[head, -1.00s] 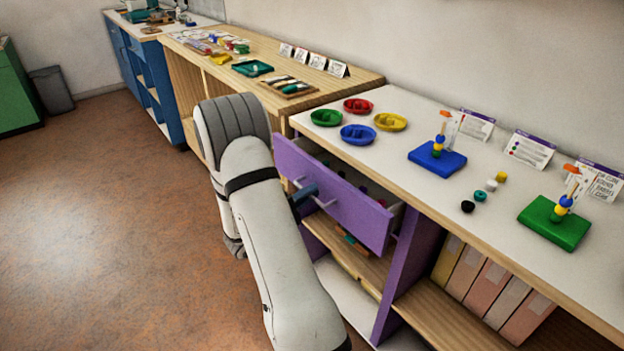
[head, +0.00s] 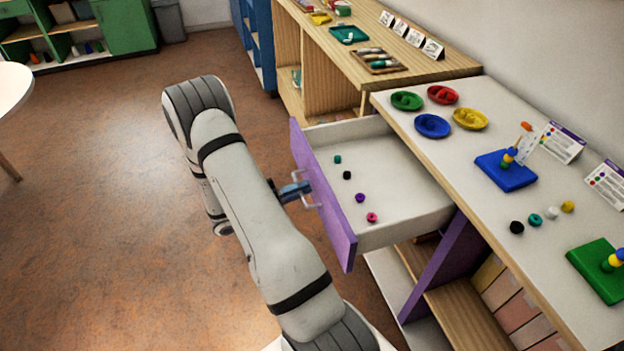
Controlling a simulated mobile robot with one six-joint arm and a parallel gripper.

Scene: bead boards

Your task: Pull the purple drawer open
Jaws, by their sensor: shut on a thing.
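The purple drawer (head: 322,205) stands well out from the white-topped cabinet, and its white inside shows. Several small beads lie on its floor: a teal one (head: 337,159), a black one (head: 347,175), a purple one (head: 360,198) and a pink one (head: 372,217). My gripper (head: 301,189) is at the front of the drawer, shut on its pale bar handle (head: 312,205). My arm reaches it from the lower middle of the picture, and the fingertips are small and partly hidden.
The white counter (head: 470,150) holds green, red, yellow and blue dishes, loose beads, a blue bead board (head: 505,171) and a green bead board (head: 601,268). A wooden shelf unit (head: 325,55) stands behind the drawer. The brown floor (head: 110,230) at left is clear.

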